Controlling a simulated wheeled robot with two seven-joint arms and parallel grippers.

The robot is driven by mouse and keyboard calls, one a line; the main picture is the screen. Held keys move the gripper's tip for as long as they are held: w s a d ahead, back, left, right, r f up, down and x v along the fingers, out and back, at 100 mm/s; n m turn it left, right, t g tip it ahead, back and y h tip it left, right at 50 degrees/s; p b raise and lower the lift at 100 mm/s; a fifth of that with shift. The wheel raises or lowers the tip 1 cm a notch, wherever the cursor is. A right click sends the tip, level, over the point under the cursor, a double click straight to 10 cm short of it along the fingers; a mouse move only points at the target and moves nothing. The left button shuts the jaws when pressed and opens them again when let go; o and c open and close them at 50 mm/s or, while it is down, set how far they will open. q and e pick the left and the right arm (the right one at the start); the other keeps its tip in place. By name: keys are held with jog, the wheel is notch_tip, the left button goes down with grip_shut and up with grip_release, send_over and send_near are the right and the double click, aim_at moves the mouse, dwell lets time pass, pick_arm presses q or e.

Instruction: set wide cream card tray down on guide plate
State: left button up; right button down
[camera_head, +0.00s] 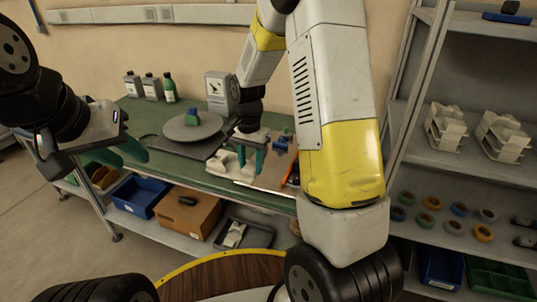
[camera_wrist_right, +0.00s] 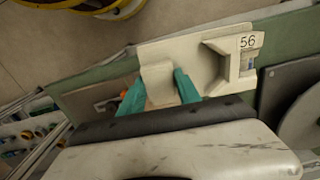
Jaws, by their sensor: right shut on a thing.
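The wide cream card tray (camera_head: 223,163) is at the front edge of the green bench, under my right arm. In the right wrist view the cream tray (camera_wrist_right: 157,82) shows a label "56" at one end. My right gripper (camera_head: 252,160) is shut on the tray, with teal fingers (camera_wrist_right: 158,95) on either side of a cream part. I cannot tell whether the tray touches the surface below. No guide plate can be told apart for sure; the gripper and tray cover part of the bench there. My left gripper (camera_head: 120,154) is open and empty, left of the bench.
Bottles (camera_head: 169,88) stand at the back. A brown board (camera_head: 274,172) lies right of the gripper. A blue bin (camera_head: 138,196) and brown box (camera_head: 187,215) sit on the lower shelf.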

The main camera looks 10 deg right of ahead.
aim_at(222, 170)
jog(key=a+m, duration=0.1)
jog(key=m, duration=0.1)
jog(key=shift+s+a+f+m, duration=0.1)
jog(key=shift+s+m, duration=0.05)
jog(key=shift+m, duration=0.15)
jog(key=a+m, duration=0.2)
jog(key=m, duration=0.2)
jog(key=a+m, duration=0.3)
jog(key=m, duration=0.1)
jog(key=a+m, duration=0.2)
jog(key=m, duration=0.2)
jog(key=shift+a+f+m, duration=0.15)
jog(key=shift+f+m, duration=0.1)
jog(key=shift+m, duration=0.05)
jog(key=shift+a+m, duration=0.4)
jog(key=shift+m, duration=0.5)
jog(key=shift+d, duration=0.25)
jog(key=w+d, duration=0.1)
jog(key=d, duration=0.4)
jog(key=w+d+f, duration=0.1)
jog(key=d, duration=0.4)
jog(key=w+d, duration=0.1)
jog(key=d, duration=0.3)
jog(key=shift+w+d+f, duration=0.25)
jog(key=shift+w+d, duration=0.05)
jog(key=shift+d, duration=0.1)
jog(key=shift+f, duration=1.75)
jog(key=shift+f, duration=0.15)
